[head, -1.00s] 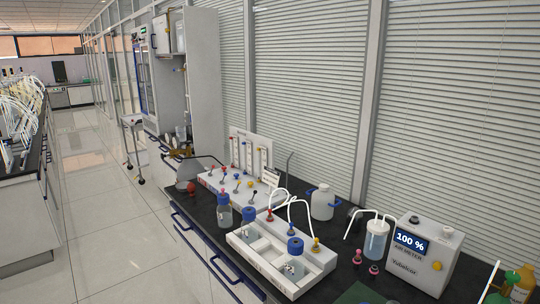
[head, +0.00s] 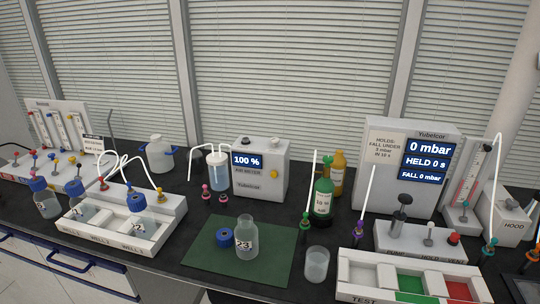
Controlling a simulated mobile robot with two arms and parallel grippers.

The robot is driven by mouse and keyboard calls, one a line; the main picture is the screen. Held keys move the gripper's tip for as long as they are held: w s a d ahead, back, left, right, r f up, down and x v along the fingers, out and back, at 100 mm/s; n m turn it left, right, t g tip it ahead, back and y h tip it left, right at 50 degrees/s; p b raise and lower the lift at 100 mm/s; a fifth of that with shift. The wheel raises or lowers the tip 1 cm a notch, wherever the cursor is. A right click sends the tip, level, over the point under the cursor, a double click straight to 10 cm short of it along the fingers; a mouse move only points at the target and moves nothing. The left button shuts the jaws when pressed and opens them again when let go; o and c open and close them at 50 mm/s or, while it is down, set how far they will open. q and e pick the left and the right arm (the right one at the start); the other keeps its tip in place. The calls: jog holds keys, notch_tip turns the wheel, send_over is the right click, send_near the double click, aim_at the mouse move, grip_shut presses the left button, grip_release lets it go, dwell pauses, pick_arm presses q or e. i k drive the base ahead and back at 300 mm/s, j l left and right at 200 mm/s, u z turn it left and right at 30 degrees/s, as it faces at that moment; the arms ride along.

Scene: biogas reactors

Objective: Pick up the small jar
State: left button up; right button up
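A small clear open jar (head: 317,264) stands upright on the black bench, right of the green mat (head: 203,260). A larger clear bottle (head: 246,240) marked with a number stands open on the mat, with a blue cap (head: 225,237) beside it. I cannot tell for certain which of these the task calls the small jar; the clear open one is the smaller. Neither of my grippers shows in the head view.
A white tray (head: 357,281) with green and red wells is right of the jar. A green bottle (head: 322,204) and a tube on a stand (head: 305,218) are behind it. A white rack (head: 163,225) with blue-capped bottles is at left. The air meter (head: 262,170) stands behind the mat.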

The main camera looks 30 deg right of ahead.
aim_at(317, 259)
jog(key=z, duration=1.4)
